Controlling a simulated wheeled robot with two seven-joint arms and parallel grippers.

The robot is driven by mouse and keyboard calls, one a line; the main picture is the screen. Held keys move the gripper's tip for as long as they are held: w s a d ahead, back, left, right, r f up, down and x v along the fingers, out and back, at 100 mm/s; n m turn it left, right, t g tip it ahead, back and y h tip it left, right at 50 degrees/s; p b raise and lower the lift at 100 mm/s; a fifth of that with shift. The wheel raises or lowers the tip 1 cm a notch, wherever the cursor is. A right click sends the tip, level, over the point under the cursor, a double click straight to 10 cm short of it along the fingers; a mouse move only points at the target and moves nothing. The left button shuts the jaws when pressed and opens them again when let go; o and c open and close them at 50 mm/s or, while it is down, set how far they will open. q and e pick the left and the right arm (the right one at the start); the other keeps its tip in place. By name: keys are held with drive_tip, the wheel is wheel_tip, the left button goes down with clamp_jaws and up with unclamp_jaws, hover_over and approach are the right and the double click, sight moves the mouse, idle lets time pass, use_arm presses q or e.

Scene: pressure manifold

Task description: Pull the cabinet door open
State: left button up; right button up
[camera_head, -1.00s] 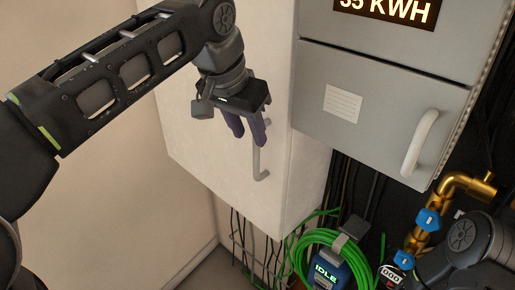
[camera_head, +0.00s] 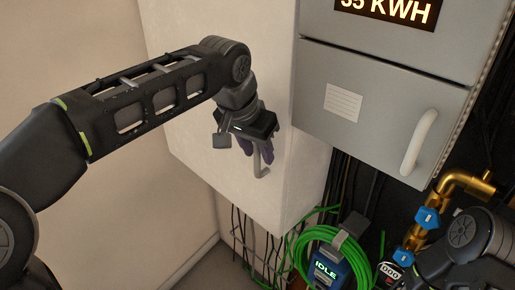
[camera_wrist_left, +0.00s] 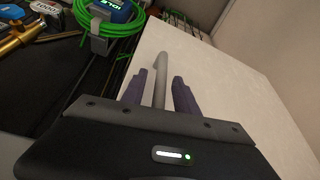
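The white cabinet (camera_head: 210,130) stands left of a grey cabinet, its door shut. Its door handle (camera_head: 261,168) is a pale vertical bar near the door's right edge, partly hidden by my left gripper. My left gripper (camera_head: 258,152) is at the handle. In the left wrist view, its two purple fingers (camera_wrist_left: 158,95) are open, one on each side of the handle bar (camera_wrist_left: 161,80), with gaps showing on both sides. My right arm (camera_head: 470,240) shows at the lower right; its gripper is out of view.
A grey cabinet (camera_head: 380,100) with a display, a label and its own handle (camera_head: 420,142) is on the right. Below are a green hose coil (camera_head: 300,250), a blue device reading IDLE (camera_head: 328,268), and a brass pipe (camera_head: 445,195) with blue valves. Cables hang under the white cabinet.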

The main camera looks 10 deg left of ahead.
use_arm(q)
drive_tip(key=shift+c, duration=0.4)
clamp_jaws()
idle(0.9)
